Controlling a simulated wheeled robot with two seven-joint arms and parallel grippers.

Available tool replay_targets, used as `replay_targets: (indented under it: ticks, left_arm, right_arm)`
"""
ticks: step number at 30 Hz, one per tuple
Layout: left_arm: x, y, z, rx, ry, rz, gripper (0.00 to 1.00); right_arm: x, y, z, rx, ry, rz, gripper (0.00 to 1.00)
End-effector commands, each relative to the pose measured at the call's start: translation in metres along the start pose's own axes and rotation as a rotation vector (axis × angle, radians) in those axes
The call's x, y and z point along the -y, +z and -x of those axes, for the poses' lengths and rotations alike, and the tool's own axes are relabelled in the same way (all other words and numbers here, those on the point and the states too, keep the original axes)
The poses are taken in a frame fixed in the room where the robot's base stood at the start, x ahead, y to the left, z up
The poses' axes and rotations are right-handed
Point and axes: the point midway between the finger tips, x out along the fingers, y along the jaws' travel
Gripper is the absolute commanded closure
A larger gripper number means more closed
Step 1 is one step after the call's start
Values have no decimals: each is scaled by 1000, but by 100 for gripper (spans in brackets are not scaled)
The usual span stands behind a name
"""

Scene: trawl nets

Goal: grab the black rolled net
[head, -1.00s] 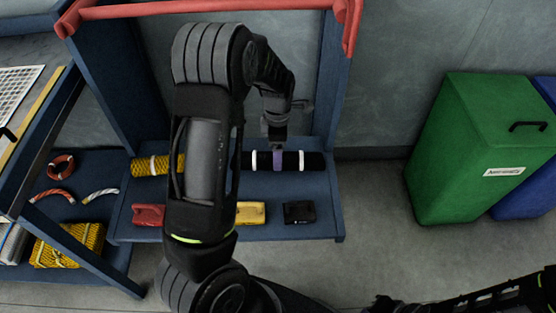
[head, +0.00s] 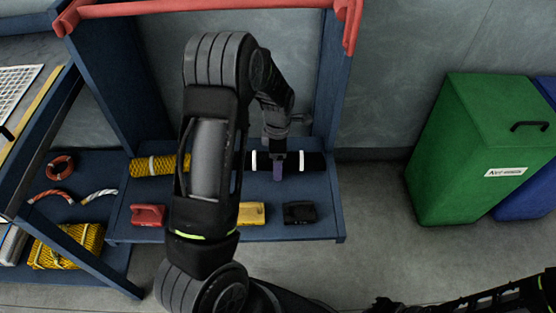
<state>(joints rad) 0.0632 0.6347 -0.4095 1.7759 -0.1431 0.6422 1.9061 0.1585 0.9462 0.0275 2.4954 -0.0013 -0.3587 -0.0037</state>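The black rolled net (head: 313,162) lies lengthwise across the back of the blue shelf, with white bands around it. My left arm reaches over the shelf from the bottom of the view. My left gripper (head: 278,172) points down over the middle of the black roll, its purple finger crossing in front of it and ending at the roll's near side. The fingers are seen edge-on, so whether they are open, or touch the roll, cannot be told. The roll's left end is hidden behind my arm. My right arm shows at the lower right; its gripper is out of view.
A yellow rolled net (head: 152,165) lies to the left on the same blue shelf (head: 325,220). Red (head: 148,215), yellow (head: 251,213) and black (head: 299,212) small items sit along its front. Blue uprights flank the shelf. A green bin (head: 465,150) stands right, with clear floor between.

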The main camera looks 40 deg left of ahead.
Motion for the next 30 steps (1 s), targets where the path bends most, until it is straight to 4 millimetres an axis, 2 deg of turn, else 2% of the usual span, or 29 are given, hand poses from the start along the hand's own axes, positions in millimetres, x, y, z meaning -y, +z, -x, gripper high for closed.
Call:
replay_targets:
  ticks: [2,30]
  left_arm:
    - [0,0,0,0,0,0,21]
    - [0,0,0,0,0,0,98]
  right_arm:
    - [0,0,0,0,0,0,100]
    - [0,0,0,0,0,0,100]
